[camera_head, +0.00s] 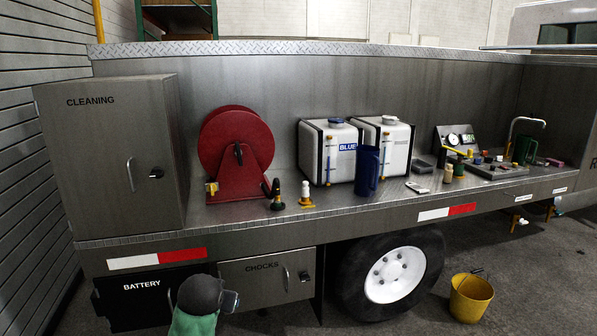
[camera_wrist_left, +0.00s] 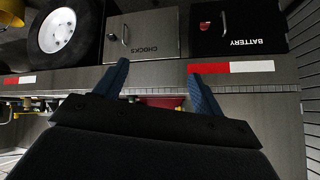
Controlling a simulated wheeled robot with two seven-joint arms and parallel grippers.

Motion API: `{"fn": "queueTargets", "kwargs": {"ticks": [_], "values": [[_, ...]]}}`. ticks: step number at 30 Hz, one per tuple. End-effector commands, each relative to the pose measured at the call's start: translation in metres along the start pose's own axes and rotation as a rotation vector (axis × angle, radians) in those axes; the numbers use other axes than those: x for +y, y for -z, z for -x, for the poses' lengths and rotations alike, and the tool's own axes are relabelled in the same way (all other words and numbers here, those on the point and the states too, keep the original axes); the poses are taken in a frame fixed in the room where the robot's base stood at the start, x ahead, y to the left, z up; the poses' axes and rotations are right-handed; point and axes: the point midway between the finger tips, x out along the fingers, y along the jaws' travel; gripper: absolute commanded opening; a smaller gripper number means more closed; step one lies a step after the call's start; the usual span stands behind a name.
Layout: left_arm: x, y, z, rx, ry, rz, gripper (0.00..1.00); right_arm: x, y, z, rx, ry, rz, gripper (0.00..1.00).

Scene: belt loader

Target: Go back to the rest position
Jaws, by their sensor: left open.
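My left gripper (camera_wrist_left: 160,84) is open in the left wrist view, with two blue fingers spread apart and nothing between them. It points toward the side of the truck bed, and that view is upside down. In the head view, a dark rounded part with green below it, at the bottom left in front of the BATTERY and CHOCKS panels, looks like part of my left arm. My right gripper is in neither view.
The steel deck (camera_head: 345,205) carries a CLEANING cabinet (camera_head: 108,165), red hose reel (camera_head: 236,150), two white tanks, a blue jug (camera_head: 367,171) and small fittings. Below are the BATTERY panel (camera_head: 120,299), CHOCKS door (camera_head: 255,285) and wheel (camera_head: 395,275). A yellow bucket (camera_head: 471,300) stands on the floor.

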Motion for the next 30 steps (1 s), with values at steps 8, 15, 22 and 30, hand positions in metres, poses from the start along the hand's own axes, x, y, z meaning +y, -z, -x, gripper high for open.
{"fn": "queueTargets", "kwargs": {"ticks": [8, 15, 22, 30], "values": [[0.038, -0.107, 0.034, -0.105, -0.108, -0.006, 0.69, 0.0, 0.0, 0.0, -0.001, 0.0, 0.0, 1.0], [0.062, -0.187, 0.06, -0.18, -0.172, -0.006, 0.69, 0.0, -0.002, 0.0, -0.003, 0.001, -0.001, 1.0], [0.08, -0.265, 0.08, -0.283, -0.208, 0.0, 0.69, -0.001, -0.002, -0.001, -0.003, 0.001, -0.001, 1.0], [0.099, -0.367, 0.097, -0.453, -0.242, 0.006, 0.69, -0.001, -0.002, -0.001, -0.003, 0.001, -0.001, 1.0]]}}
